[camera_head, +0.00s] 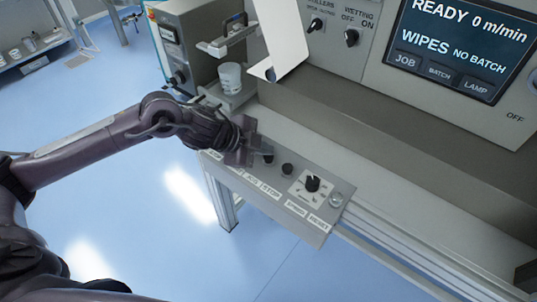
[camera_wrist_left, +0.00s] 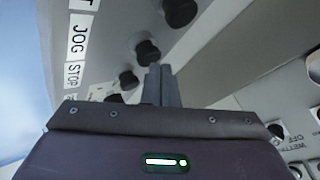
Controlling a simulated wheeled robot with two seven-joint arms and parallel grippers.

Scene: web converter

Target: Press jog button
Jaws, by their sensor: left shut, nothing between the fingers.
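The control panel (camera_head: 335,218) is a sloped grey strip with a row of black buttons and white labels. The JOG label (camera_wrist_left: 79,37) reads clearly in the left wrist view. The black jog button (camera_wrist_left: 147,52), judged by its place beside that label, sits right at my fingertips; it also shows in the head view (camera_head: 267,157). My left gripper (camera_head: 250,150) is over the panel's left part, its fingers (camera_wrist_left: 160,76) shut and empty, pointing at the button row. I cannot tell whether the fingertips touch the button. My right gripper is out of view.
The STOP label (camera_wrist_left: 72,73) and its black button (camera_head: 287,169) are close beside. A rotary knob (camera_head: 312,183) and a pale button (camera_head: 336,199) are further right. A screen (camera_head: 455,45) reads READY 0 m/min. A clear cup (camera_head: 230,77) stands behind the gripper.

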